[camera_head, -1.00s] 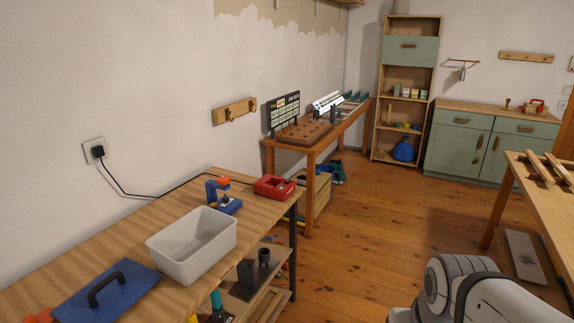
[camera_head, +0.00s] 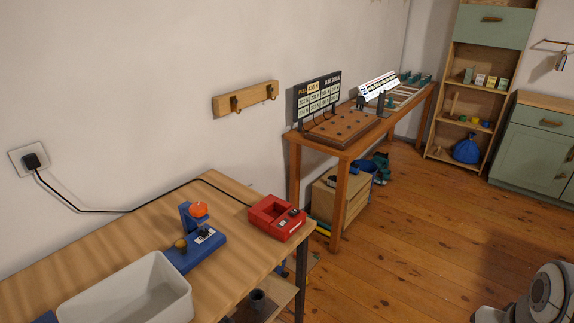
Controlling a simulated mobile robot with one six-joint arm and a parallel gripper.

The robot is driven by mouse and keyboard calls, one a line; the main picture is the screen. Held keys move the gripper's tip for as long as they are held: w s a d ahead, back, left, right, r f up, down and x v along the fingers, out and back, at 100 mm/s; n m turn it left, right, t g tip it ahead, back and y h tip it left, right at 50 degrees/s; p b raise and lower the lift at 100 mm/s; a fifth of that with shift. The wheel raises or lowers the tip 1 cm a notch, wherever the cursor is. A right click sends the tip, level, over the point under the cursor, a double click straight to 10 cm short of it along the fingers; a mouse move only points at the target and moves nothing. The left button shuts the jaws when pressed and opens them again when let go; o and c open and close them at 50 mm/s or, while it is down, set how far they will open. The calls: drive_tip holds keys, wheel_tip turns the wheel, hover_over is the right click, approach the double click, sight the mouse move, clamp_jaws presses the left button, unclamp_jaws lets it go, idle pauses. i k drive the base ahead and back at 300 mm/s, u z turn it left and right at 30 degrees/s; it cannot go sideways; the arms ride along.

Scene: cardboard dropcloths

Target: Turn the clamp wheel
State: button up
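A small blue clamp device (camera_head: 206,246) stands on the wooden workbench (camera_head: 112,248), between a white bin and a red device. An orange wheel-like knob (camera_head: 199,209) sits at the top of its upright, and a dark yellowish round knob shows low on its left side. I cannot tell for sure which one is the clamp wheel. My gripper is not in view; only a grey and white part of my arm shows at the bottom right, well away from the bench.
The white bin (camera_head: 122,294) and red device (camera_head: 276,217) flank the clamp. A black cable (camera_head: 120,211) runs from the wall socket (camera_head: 30,159) behind them. A second table (camera_head: 349,148) with a pegboard stands beyond. The wooden floor (camera_head: 405,240) at the right is open.

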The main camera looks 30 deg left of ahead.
sight(199, 209)
drive_tip(key=u, duration=0.65)
drive_tip(key=i, duration=1.25)
drive_tip(key=u, duration=0.9)
drive_tip(key=k, duration=0.8)
drive_tip(key=u, duration=0.15)
drive_tip(key=i, duration=0.9)
drive_tip(key=z, duration=0.1)
